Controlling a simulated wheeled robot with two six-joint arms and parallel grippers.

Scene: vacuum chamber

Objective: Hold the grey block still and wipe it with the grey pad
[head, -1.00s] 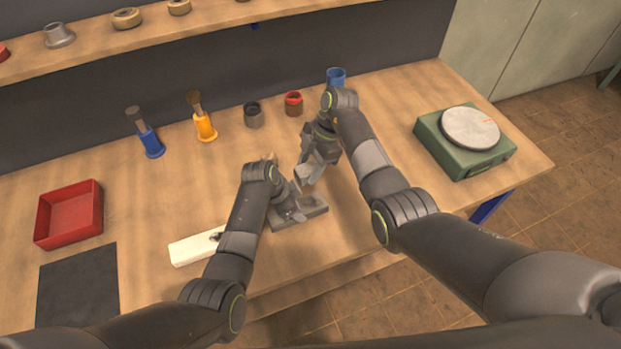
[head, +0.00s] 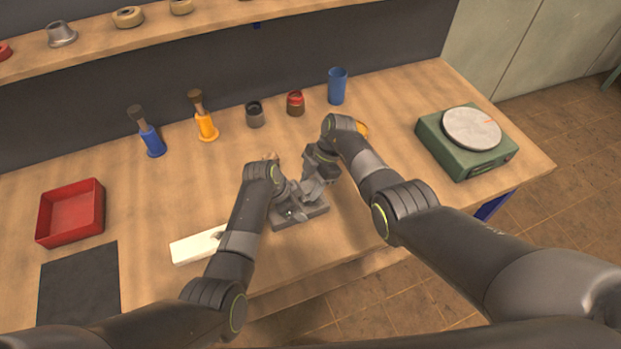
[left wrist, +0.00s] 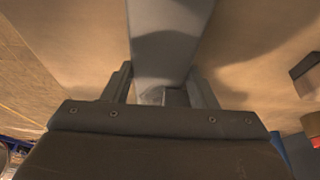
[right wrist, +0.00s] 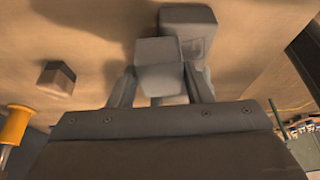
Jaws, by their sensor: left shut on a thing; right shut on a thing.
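The grey block (head: 318,209) lies on the workbench near its front edge. My left gripper (head: 289,207) is shut on the left part of the block; in the left wrist view the block (left wrist: 165,45) runs between the fingers. My right gripper (head: 314,186) is shut on the grey pad (right wrist: 160,60). The pad is over the right part of the block, low down. In the right wrist view the pad covers part of the block (right wrist: 190,17). Whether the pad touches the block's top I cannot tell.
A white bar (head: 195,247) lies left of the block. A red tray (head: 98,215) and a dark mat (head: 80,285) are at left. Brushes, small pots and a blue cup (head: 337,88) stand at the back. A green scale (head: 465,150) is at right.

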